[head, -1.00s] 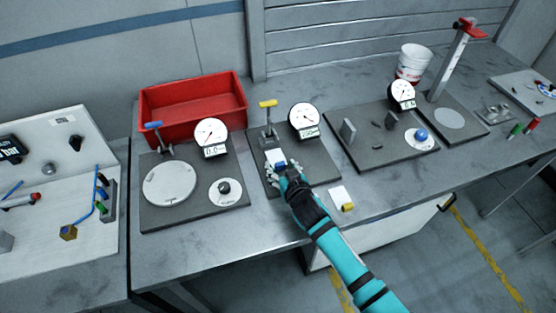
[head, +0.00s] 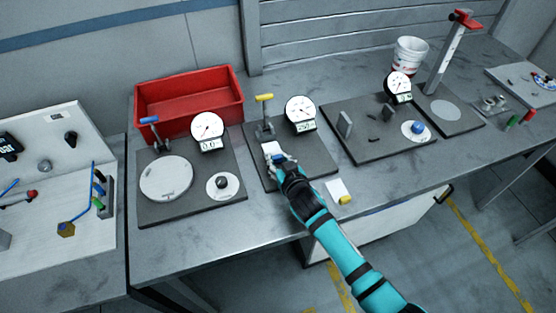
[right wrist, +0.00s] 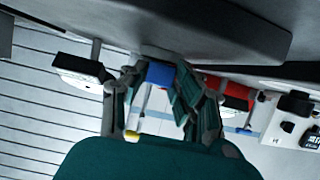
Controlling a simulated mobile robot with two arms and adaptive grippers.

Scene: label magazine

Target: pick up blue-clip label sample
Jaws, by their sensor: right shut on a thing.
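The blue-clip label sample shows in the head view as a white label (head: 271,148) with a blue clip (head: 279,158) at its near end. It is at the middle test plate (head: 318,158), close to the yellow-handled lever. My right gripper (head: 283,163) is shut on the blue clip. In the right wrist view the blue clip (right wrist: 160,73) sits between the two fingers. I cannot tell whether the label touches the fixture. My left gripper is not in view.
A yellow-clip sample (head: 335,187) lies on the bench right of my arm. The yellow-handled lever (head: 265,112) and a dial gauge (head: 300,108) stand behind the label. A red bin (head: 188,125) is at the back left. Other test plates flank the middle one.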

